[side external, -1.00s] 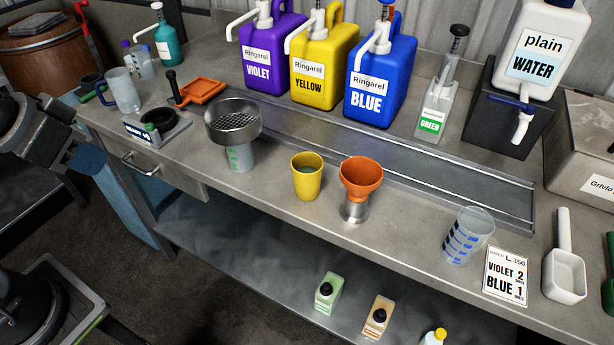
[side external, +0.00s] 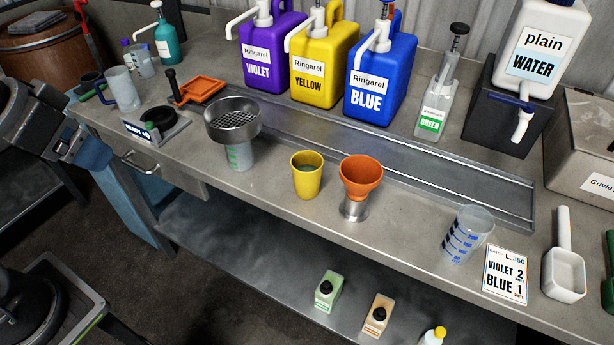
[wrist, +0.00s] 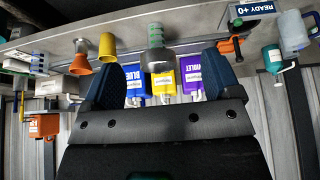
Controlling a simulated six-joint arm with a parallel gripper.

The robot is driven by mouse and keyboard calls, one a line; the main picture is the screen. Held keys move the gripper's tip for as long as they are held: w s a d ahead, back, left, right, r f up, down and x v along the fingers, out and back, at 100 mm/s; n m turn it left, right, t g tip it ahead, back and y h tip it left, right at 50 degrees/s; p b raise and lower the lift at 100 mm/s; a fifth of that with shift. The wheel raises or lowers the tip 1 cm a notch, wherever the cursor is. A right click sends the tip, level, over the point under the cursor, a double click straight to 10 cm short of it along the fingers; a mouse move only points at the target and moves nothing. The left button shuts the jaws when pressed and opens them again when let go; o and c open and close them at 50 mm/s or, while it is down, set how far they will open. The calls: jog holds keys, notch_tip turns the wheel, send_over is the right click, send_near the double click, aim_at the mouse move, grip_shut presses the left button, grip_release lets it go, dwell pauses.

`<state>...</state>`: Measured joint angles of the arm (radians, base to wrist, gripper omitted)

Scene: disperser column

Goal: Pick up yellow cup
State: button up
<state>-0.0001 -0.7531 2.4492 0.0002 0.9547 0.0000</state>
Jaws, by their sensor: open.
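The yellow cup (side external: 306,178) stands upright near the front edge of the bench, between a sieve on a clear beaker and an orange funnel. It holds some dark greenish content. It also shows in the wrist view (wrist: 107,47), where the picture is upside down. My gripper (side external: 95,160) is at the left edge of the side view, well away from the cup. In the wrist view its two blue fingers (wrist: 165,75) are wide apart with nothing held between them.
The sieve (side external: 233,118) stands left of the cup. The orange funnel (side external: 361,178) on a metal cup stands close on its right. A measuring beaker (side external: 467,235) is farther right. Violet, yellow and blue jugs (side external: 322,75) line the back. Bench in front of the cup is narrow.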

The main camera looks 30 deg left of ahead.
jog(key=w+d+r+m+t+h, duration=0.1)
jog(key=w+d+r+t+h, duration=0.25)
jog(key=w+d+r, duration=0.4)
jog(key=w+d+r+t+h, duration=0.2)
jog(key=w+d+r+t, duration=0.2)
jog(key=w+d, duration=0.65)
jog(key=n+t+y, duration=0.4)
jog(key=y, duration=0.3)
send_over(306, 189)
jog(key=s+d, duration=0.1)
jog(key=s, duration=0.1)
notch_tip(306, 189, down, 4)
jog(key=f+y, duration=0.1)
jog(key=f, duration=0.8)
jog(key=s+f+n+y, duration=0.1)
jog(key=f+y, duration=0.1)
jog(key=f, duration=0.7)
jog(key=s+f+g+y, duration=0.1)
jog(key=f+y, duration=0.1)
jog(key=f, duration=0.7)
jog(key=shift+s+d+f+n, duration=0.25)
jog(key=shift+d+n, duration=0.05)
jog(key=shift+d, duration=0.05)
jog(key=shift+w+a+f, duration=0.1)
jog(key=shift+w+f, duration=0.05)
jog(key=shift+w, duration=0.1)
jog(key=x, duration=0.7)
